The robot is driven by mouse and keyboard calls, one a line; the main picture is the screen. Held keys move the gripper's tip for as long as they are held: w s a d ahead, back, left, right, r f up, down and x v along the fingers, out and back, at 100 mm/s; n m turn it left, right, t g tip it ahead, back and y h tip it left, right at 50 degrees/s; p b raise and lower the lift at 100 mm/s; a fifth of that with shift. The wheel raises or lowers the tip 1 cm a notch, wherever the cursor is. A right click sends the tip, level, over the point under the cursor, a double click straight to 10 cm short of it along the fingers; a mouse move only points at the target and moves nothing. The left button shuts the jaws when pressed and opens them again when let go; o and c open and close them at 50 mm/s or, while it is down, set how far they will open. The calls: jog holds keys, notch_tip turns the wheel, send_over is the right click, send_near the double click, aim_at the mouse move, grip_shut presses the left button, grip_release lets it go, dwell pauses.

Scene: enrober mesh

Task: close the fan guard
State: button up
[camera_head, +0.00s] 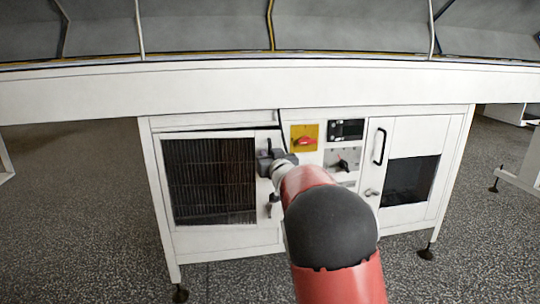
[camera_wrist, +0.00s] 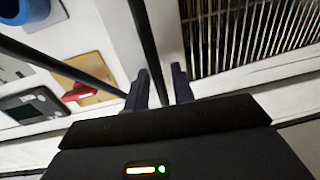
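The fan guard (camera_head: 212,181) is a white-framed door with a dark slatted grille, at the left of the cabinet front. Its top edge is tilted against the cabinet frame with a thin dark gap above, so it looks slightly ajar. My gripper (camera_head: 268,162) is at its right edge, by a dark upright handle (camera_head: 268,146). In the wrist view the grille (camera_wrist: 250,35) is at upper right. There my gripper's two dark fingers (camera_wrist: 161,88) stand apart, with a black bar (camera_wrist: 147,45) reaching down between them. Contact with the bar is unclear.
A yellow panel with a red switch (camera_head: 304,138), a dark display (camera_head: 346,130) and a knob panel (camera_head: 343,161) sit right of the guard. A second door (camera_head: 410,135) is further right. A white beam (camera_head: 240,88) crosses above the cabinet. Speckled floor lies in front.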

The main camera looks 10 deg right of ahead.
jog(key=shift+c, duration=0.2)
grip_shut()
jog(key=shift+w, duration=0.15)
jog(key=w, duration=0.1)
jog(key=w+p, duration=0.2)
jog(key=shift+w+d+r, duration=0.15)
jog(key=shift+w+d, duration=0.1)
jog(key=shift+d, duration=0.05)
jog(key=shift+w, duration=0.4)
jog(key=shift+o, duration=0.2)
grip_release()
jog(key=shift+w, duration=0.1)
jog(key=shift+d, duration=0.1)
